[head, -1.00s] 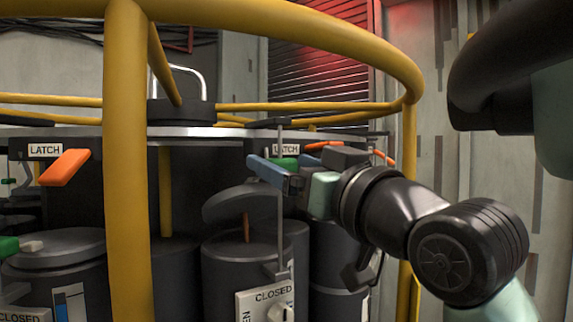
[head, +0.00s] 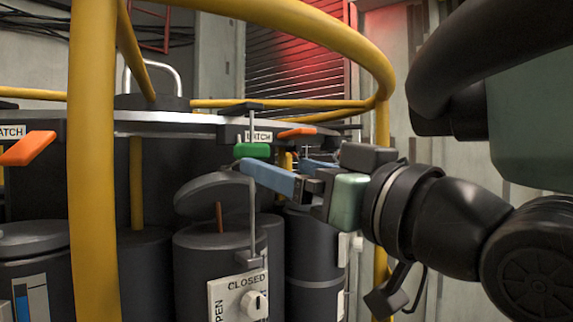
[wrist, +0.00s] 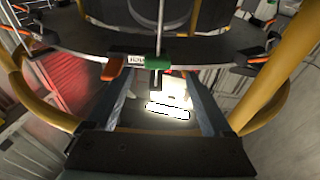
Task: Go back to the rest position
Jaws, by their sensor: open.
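My gripper (head: 276,168) has two blue fingers, and it is open and empty. It is in front of the dark drum rack, just right of and below a green latch handle (head: 252,150). In the wrist view the green handle (wrist: 157,62) appears ahead, between and beyond the fingertips. A thin metal rod (head: 252,200) runs down beside the handle and is partly crossed by a finger. I cannot tell for certain whether a finger touches anything.
A yellow guard rail (head: 93,180) stands at left and curves over the top; another post (head: 381,200) stands right, behind my wrist. A canister with a raised lid (head: 222,194) and a CLOSED plate (head: 240,298) is below. Orange latch handles (head: 28,149) sit either side.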

